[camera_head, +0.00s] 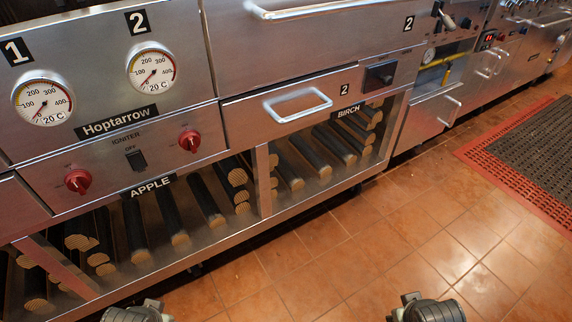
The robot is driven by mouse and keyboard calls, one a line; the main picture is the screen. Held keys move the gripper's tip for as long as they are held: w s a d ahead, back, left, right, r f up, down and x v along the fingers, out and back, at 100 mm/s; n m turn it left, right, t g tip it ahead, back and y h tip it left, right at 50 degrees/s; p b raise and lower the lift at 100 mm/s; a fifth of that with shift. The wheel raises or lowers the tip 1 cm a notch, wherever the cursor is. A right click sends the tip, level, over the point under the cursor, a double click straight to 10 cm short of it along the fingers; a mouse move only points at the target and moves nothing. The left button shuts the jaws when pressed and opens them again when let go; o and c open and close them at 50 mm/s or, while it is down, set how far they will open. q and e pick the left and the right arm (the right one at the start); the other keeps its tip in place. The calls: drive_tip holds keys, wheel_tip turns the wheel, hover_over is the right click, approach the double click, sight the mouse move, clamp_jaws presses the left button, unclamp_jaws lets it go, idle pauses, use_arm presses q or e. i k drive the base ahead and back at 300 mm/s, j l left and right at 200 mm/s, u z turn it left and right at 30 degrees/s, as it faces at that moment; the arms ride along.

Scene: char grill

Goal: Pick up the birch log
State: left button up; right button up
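Several birch logs (335,145) lie side by side in the open lower compartment under the BIRCH label (348,112), right of the middle. They have dark bark and pale round cut ends facing the front; a few are stacked at the compartment's right side. My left gripper (138,312) and my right gripper (428,309) show only in part at the bottom edge, over the floor and apart from the logs. Their fingertips are not clearly visible, so I cannot tell whether they are open or shut. No log is seen in either one.
Apple logs (205,202) fill the compartment to the left, under the APPLE label (150,187). A metal post (263,180) divides the compartments. A drawer handle (298,104) sticks out above the birch logs. The tiled floor (340,250) in front is clear; a red-edged mat (520,150) lies at right.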

sight(291, 177)
drive_tip(key=i+l, duration=0.15)
drive_tip(key=l, duration=0.25)
drive_tip(key=i+l+u, duration=0.15)
drive_tip(key=l, duration=0.25)
drive_tip(key=i+l, duration=0.15)
drive_tip(key=l, duration=0.25)
drive_tip(key=i+l+u, duration=0.15)
drive_tip(key=l, duration=0.25)
drive_tip(key=i+l, duration=0.1)
drive_tip(key=l, duration=0.3)
